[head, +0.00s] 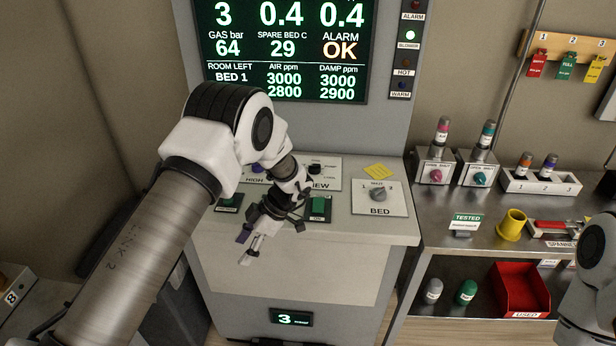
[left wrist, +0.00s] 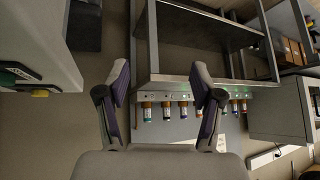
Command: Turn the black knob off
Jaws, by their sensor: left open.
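The black knob (head: 315,168) sits on a white panel whose label partly reads "VIEW", at the back of the sloped console top. My left arm and wrist hide part of that panel. My left gripper (head: 246,250) is in front of and below the knob, over the console's front edge, pointing down and left, clear of the knob. In the left wrist view its two fingers (left wrist: 162,84) are spread with nothing between them. The knob does not show in the left wrist view. My right gripper is out of view; only part of my right arm shows at the right edge.
A purple-blue knob (head: 258,168) is left of the black one, and a grey knob (head: 378,191) is on the BED panel to the right. Green switches (head: 319,205) sit in front. A display (head: 285,50) stands behind. A bench with a yellow cup (head: 511,224) is at right.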

